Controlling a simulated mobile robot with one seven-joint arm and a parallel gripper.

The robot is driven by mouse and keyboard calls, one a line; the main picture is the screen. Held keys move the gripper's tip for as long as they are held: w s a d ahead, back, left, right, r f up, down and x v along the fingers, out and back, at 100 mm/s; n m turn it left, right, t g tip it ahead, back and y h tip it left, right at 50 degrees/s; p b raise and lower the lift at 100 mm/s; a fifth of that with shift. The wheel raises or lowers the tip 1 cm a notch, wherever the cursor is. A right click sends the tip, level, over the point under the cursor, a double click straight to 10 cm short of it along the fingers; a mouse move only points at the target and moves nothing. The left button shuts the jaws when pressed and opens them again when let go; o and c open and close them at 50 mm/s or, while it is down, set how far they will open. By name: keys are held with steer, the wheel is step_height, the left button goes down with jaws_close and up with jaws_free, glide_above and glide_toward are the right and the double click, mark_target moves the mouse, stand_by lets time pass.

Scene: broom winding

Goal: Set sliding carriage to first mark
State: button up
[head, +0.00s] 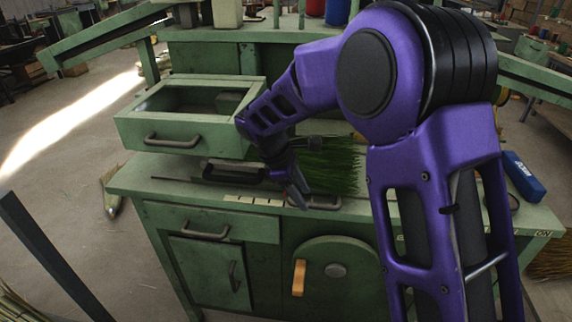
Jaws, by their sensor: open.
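My gripper (298,195) is open and points down over the front of the green workbench top (160,185). It is close to a grey handle (325,204) at the front edge; I cannot tell whether they touch. A dark metal piece (222,173), which may be the sliding carriage, sits on the bench to the left of my gripper. A pale strip with dark marks (250,200) lies along the front edge, left of the handle. Green bristles (335,165) lie behind and right of my gripper. My arm hides the bench's right part.
An open green drawer (190,125) juts out above the bench at the left. Below are a drawer, a cabinet door and an orange handle (299,277). A blue block (524,177) lies at the right. A dark post (45,250) stands at the lower left.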

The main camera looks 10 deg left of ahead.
steer(key=p+v, duration=0.2)
steer(key=v, duration=1.3)
steer(key=shift+r, duration=0.2)
